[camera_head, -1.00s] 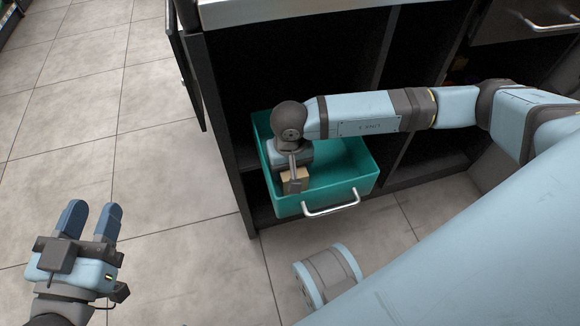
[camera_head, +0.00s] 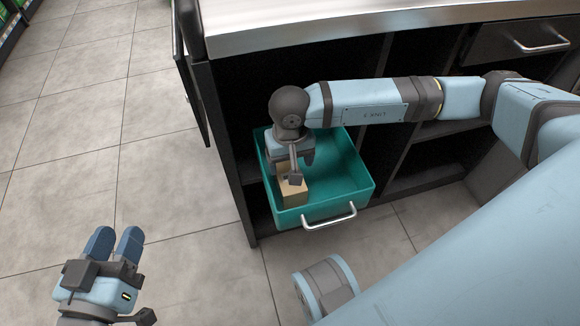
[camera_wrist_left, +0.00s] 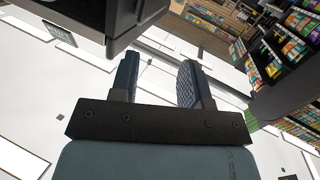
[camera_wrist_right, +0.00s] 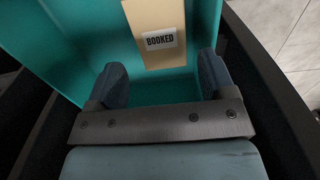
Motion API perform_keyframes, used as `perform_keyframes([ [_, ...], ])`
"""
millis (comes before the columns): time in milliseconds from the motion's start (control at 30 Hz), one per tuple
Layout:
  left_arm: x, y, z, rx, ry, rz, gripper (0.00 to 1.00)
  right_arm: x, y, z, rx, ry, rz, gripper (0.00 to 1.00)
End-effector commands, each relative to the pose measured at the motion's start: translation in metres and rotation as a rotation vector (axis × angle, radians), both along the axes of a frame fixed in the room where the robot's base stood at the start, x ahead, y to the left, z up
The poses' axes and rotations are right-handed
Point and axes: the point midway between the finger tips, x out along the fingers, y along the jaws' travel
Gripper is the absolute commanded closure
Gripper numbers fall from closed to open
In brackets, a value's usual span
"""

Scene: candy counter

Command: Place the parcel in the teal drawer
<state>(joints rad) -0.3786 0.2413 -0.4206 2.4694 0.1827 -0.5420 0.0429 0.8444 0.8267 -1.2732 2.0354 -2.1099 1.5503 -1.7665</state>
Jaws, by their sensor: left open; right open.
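The parcel (camera_head: 294,194) is a small tan box inside the open teal drawer (camera_head: 350,190), near its left side. In the right wrist view the parcel (camera_wrist_right: 155,22) shows a white label reading "BOOKED", with teal drawer floor and wall around it. My right gripper (camera_head: 292,168) is over the left part of the drawer, close to the parcel. Its two fingers (camera_wrist_right: 162,80) are apart with nothing between them, and the parcel lies just beyond them. My left gripper (camera_head: 115,240) is open and empty over the floor at the left; its spread fingers also show in the left wrist view (camera_wrist_left: 160,85).
The drawer has a metal handle (camera_head: 330,217) at its front and sits low in a dark cabinet under a pale countertop (camera_head: 330,22). A dark open door (camera_head: 190,70) stands at the cabinet's left. Tiled floor (camera_head: 90,160) is clear at the left.

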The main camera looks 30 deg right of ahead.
Motion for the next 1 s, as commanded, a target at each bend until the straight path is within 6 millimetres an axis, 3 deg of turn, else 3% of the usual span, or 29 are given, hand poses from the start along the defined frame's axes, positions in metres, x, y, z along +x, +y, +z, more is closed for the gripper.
perform_keyframes([
  [100,-0.004,-0.003,-0.002,-0.022,0.046,0.006,0.57,0.001,0.000,0.021,0.001,-0.002,-0.001,0.24],
  [267,-0.006,-0.003,-0.004,-0.034,0.057,0.009,0.57,-0.004,0.006,0.029,0.023,0.010,-0.007,0.24],
  [367,-0.007,-0.003,-0.005,-0.039,0.056,0.010,0.57,-0.024,0.035,0.026,0.148,0.080,-0.052,0.24],
  [467,-0.007,-0.003,-0.003,-0.040,0.051,0.011,0.57,-0.066,0.096,0.033,0.410,0.259,-0.179,0.24],
  [567,-0.006,-0.003,-0.002,-0.042,0.047,0.010,0.57,-0.118,0.167,0.072,0.744,0.595,-0.421,0.24],
  [600,-0.006,-0.003,-0.001,-0.041,0.045,0.011,0.57,-0.133,0.189,0.097,0.862,0.763,-0.537,0.24],
  [700,-0.005,-0.003,0.000,-0.041,0.042,0.010,0.57,-0.149,0.221,0.162,1.082,1.229,-0.845,0.24],
  [800,-0.005,-0.003,0.001,-0.042,0.039,0.009,0.57,-0.138,0.221,0.216,1.179,1.769,-1.160,0.24],
  [900,-0.005,-0.003,0.002,-0.040,0.038,0.008,0.57,-0.109,0.200,0.242,1.124,2.369,-1.453,0.24],
  [933,-0.005,-0.003,0.002,-0.041,0.037,0.008,0.57,-0.100,0.191,0.243,-1.053,-2.519,1.503,0.24],
  [1000,-0.005,-0.003,0.002,-0.040,0.037,0.007,0.57,-0.082,0.169,0.235,-0.668,-2.315,1.288,0.24],
])
